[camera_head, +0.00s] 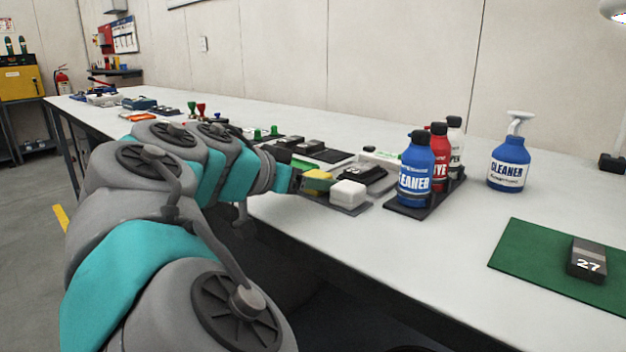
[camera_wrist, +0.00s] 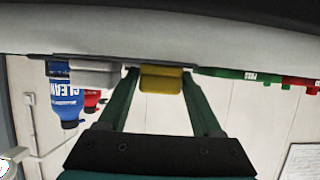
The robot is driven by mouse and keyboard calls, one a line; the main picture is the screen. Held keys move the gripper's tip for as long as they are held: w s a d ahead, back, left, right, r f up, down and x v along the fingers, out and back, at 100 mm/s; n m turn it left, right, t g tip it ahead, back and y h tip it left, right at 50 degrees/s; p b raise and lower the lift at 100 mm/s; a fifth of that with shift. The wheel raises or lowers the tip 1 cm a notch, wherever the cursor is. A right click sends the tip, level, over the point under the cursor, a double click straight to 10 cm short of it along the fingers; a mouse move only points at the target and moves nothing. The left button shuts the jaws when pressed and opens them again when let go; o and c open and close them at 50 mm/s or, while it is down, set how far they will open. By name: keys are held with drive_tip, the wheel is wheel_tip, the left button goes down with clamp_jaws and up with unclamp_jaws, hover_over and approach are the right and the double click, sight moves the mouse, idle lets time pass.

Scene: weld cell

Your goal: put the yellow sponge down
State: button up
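The yellow sponge (camera_head: 317,182) is between the fingertips of my gripper (camera_head: 308,182), over the left part of a small dark tray (camera_head: 352,210). A white block (camera_head: 347,193) sits on the tray just to the right of the sponge. In the wrist view, which appears upside down, the sponge (camera_wrist: 162,79) spans the space between the two green fingers of my gripper (camera_wrist: 160,76), which look shut on it. I cannot tell whether the sponge's underside touches the tray. My arm hides part of the table to the left.
A dark tray (camera_head: 432,199) of blue, red and white bottles stands to the right. A blue spray bottle (camera_head: 508,160) is behind it. A green mat (camera_head: 540,262) with a dark block numbered 27 (camera_head: 586,260) lies near the right edge. Dark items crowd the table behind the sponge.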

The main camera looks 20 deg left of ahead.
drive_tip(key=shift+s+r, duration=0.1)
drive_tip(key=shift+r, duration=0.15)
drive_tip(key=v, duration=1.1)
drive_tip(key=shift+s+a+r+b, duration=0.1)
drive_tip(key=shift+s+b, duration=0.2)
drive_tip(key=shift+s, duration=0.05)
